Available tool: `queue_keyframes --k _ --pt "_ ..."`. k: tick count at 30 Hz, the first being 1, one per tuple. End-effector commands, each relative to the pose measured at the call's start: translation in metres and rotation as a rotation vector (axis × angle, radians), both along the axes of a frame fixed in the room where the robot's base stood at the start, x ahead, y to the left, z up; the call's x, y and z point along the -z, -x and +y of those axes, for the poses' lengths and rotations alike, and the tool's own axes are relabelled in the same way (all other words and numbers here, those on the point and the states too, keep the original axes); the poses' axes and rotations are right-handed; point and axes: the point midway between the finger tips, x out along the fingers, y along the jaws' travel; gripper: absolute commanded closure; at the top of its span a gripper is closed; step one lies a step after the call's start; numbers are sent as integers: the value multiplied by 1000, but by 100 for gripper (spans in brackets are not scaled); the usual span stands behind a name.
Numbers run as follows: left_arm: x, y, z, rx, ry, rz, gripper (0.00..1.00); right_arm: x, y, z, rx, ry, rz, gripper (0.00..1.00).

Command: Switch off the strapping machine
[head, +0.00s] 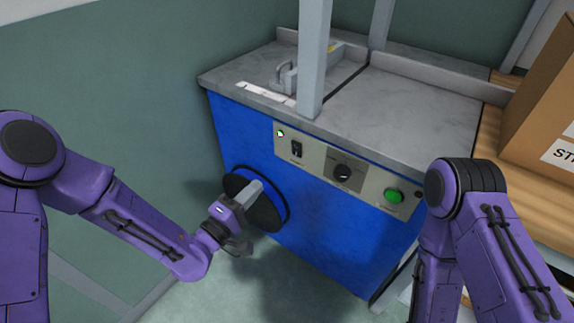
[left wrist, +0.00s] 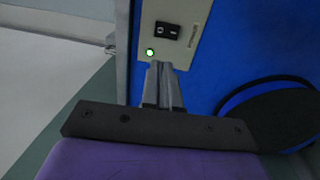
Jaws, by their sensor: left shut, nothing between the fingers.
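The strapping machine (head: 330,235) is a blue cabinet with a grey top. Its pale control panel (head: 318,160) holds a black rocker switch (head: 296,149), a small lit lamp (head: 281,132), a black knob (head: 342,172) and a green button (head: 393,195). My left gripper (head: 257,186) is shut and empty, in front of the cabinet and below the switch. In the left wrist view, the fingers (left wrist: 160,66) point toward the panel, with the glowing lamp (left wrist: 150,52) and the switch (left wrist: 167,30) just beyond the tips. My right arm shows at right, but its gripper is out of view.
A black round disc (head: 270,217) is on the cabinet front behind my left gripper. A grey post (head: 314,60) rises at the machine's top edge. A cardboard box (head: 545,95) stands on a wooden surface (head: 485,135) at right. Floor is clear at left.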

Motion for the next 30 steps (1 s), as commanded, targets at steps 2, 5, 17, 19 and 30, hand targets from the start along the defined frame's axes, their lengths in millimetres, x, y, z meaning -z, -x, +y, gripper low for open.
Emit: queue_keyframes --k 2,5,17,19,30 --pt "-3 0 -1 4 6 -3 100 -1 0 0 0 0 0 100" --pt "-3 0 -1 4 4 -1 100 -2 0 0 0 0 0 100" --pt "-8 -34 -26 6 -2 -3 100 -8 0 0 0 0 0 100" --pt "-10 -46 -35 6 -2 -3 100 -10 0 0 0 0 0 100" --pt "-17 -102 -76 4 -1 1 100 -15 0 0 0 0 0 100"
